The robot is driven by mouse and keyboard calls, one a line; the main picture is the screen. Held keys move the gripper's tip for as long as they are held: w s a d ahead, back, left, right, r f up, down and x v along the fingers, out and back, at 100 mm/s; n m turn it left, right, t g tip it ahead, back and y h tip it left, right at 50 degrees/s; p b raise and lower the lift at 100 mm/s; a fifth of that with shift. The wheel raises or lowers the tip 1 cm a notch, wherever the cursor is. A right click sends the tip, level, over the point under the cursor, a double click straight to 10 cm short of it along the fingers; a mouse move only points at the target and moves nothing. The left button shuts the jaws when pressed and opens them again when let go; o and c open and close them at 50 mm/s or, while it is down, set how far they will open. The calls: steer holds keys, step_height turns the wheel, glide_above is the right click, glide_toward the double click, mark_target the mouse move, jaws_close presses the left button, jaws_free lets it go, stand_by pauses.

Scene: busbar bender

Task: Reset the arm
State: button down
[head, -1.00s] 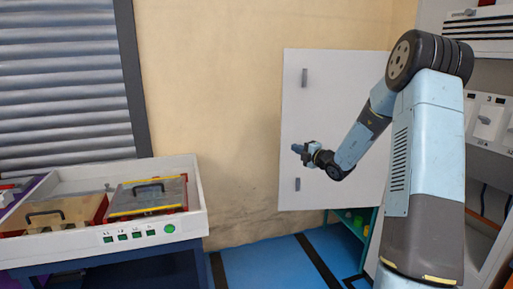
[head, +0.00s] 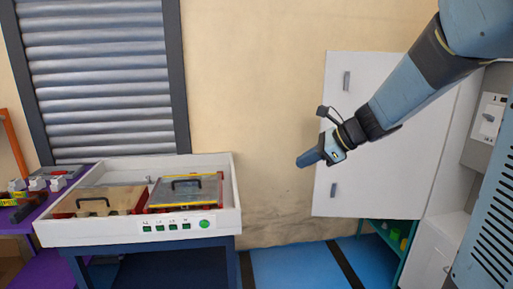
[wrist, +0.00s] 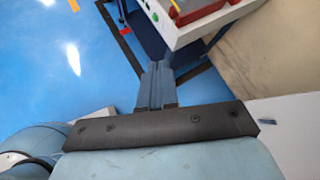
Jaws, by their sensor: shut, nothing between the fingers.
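My gripper (head: 311,158) hangs in the air in the head view, in front of the beige wall and the left edge of a white cabinet door. Its fingers are together, with nothing between them, and point down and to the left. In the wrist view the shut fingers (wrist: 156,70) point toward the blue floor and the corner of the white machine. My gripper touches nothing that I can see. My arm reaches in from the upper right of the head view.
The white bench machine (head: 140,233) with two handled lids stands at the left. A white cabinet door (head: 372,190) is behind my forearm, above a teal shelf (head: 385,236). A purple table (head: 30,208) is at far left. Blue floor (head: 290,266) is open between machine and shelf.

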steer(key=s+d+r+n+h, duration=0.1)
steer(key=s+d+n+h, duration=0.3)
steer(key=s+n, duration=0.6)
steer(key=s+d+r+n+t+h, duration=0.1)
steer(key=s+d+n+h, duration=0.4)
steer(key=s+n, duration=0.5)
steer(key=shift+s+d, duration=0.6)
steer(key=shift+s, duration=0.55)
steer(key=shift+d, duration=0.1)
